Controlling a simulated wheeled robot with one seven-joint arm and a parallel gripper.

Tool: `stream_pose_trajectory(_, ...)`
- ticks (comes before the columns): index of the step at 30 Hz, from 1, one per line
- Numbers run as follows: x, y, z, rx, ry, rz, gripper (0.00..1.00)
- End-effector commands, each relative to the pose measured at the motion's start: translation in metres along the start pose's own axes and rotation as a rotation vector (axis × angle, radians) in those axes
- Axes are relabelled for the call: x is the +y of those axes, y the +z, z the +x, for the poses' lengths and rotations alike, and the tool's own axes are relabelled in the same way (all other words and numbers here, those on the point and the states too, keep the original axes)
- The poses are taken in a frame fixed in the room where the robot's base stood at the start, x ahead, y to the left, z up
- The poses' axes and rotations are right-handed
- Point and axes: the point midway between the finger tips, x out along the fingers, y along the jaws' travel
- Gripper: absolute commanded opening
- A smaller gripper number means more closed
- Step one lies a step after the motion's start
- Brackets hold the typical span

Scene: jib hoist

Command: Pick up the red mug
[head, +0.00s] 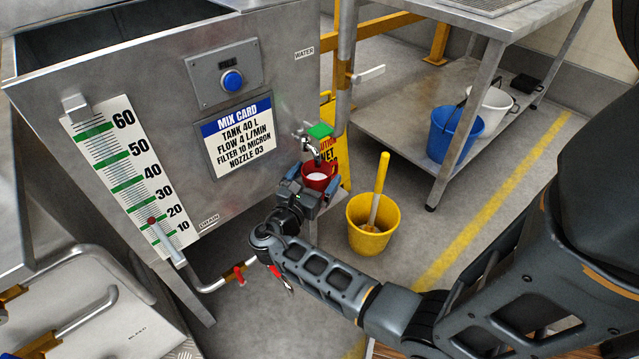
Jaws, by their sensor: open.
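The red mug (318,178) is upright below the tap (313,146) on the front of the steel tank, and a pale white inside shows at its top. My gripper (312,184) is open at the near side of the mug, with a finger to its left and right. I cannot tell whether the fingers touch the mug. The lower part of the mug and what bears it are hidden by my gripper.
The steel tank (285,85) stands close behind and left of my gripper. A yellow bucket (370,238) with a handled tool stands on the floor to the right. A steel table (400,118) holds buckets at the right.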

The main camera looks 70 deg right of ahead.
Motion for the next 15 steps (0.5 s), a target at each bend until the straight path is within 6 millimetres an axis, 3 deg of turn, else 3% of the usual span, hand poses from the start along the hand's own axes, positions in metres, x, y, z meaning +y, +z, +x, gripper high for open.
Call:
stream_pose_trajectory(4, -0.001, -0.001, 0.015, 0.0, -0.002, 0.0, 1.0)
stream_pose_trajectory(12, -0.001, 0.0, 0.017, 0.001, 0.0, -0.001, 1.0)
stream_pose_trajectory(15, -0.001, 0.0, 0.017, 0.001, 0.0, -0.001, 0.9)
